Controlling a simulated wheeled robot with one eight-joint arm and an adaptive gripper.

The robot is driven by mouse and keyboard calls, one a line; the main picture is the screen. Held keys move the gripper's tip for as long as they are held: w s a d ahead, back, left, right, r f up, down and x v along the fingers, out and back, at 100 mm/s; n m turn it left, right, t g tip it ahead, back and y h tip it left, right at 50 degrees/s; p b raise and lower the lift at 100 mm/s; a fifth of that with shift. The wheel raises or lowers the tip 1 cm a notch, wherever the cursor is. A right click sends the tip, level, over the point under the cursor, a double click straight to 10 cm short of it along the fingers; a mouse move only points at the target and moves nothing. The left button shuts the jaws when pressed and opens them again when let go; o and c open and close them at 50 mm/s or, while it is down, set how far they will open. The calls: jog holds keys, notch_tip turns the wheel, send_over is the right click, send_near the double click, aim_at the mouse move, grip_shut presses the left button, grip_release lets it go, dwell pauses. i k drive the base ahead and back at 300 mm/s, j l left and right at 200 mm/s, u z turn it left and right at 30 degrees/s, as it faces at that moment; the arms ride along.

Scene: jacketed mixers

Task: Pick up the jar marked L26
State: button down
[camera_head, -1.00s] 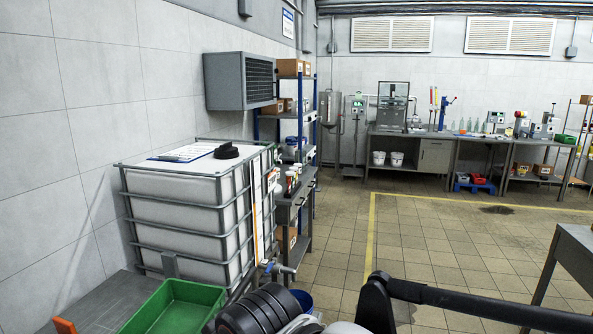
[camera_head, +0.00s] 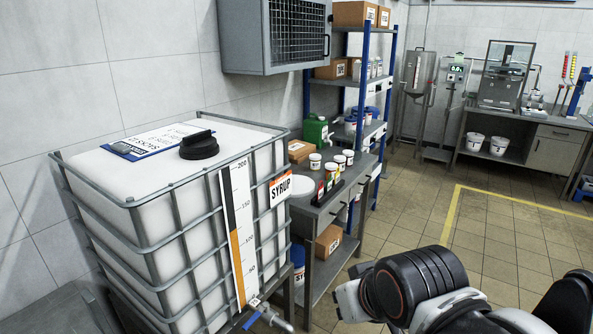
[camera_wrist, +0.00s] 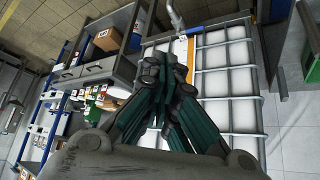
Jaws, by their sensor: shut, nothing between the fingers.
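Several small white jars with dark labels stand on the grey workbench (camera_head: 322,212) in the head view. One jar (camera_head: 315,161) stands at the left, and others (camera_head: 340,163) stand close together to its right. Their markings are too small to read, so I cannot tell which is L26. My gripper (camera_wrist: 168,72) shows in the wrist view with its dark green fingers shut and empty. It is apart from the bench and appears in front of the caged tank. Small bench items (camera_wrist: 105,97) show tilted at the left of the wrist view.
The caged white syrup tank (camera_head: 150,195) stands left of the bench. A green canister (camera_head: 314,131), a cardboard box (camera_head: 299,150) and a row of small coloured items (camera_head: 329,187) share the bench. A blue-framed shelf (camera_head: 392,75) stands behind. Tiled floor (camera_head: 400,210) is open to the right.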

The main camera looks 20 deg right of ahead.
aim_at(314, 158)
jog(key=i+l, duration=0.15)
jog(key=l, duration=0.2)
jog(key=i+l+z, duration=0.1)
jog(key=l, duration=0.25)
jog(key=i+l, duration=0.25)
jog(key=i+l+z, duration=0.15)
jog(key=i+l, duration=1.2)
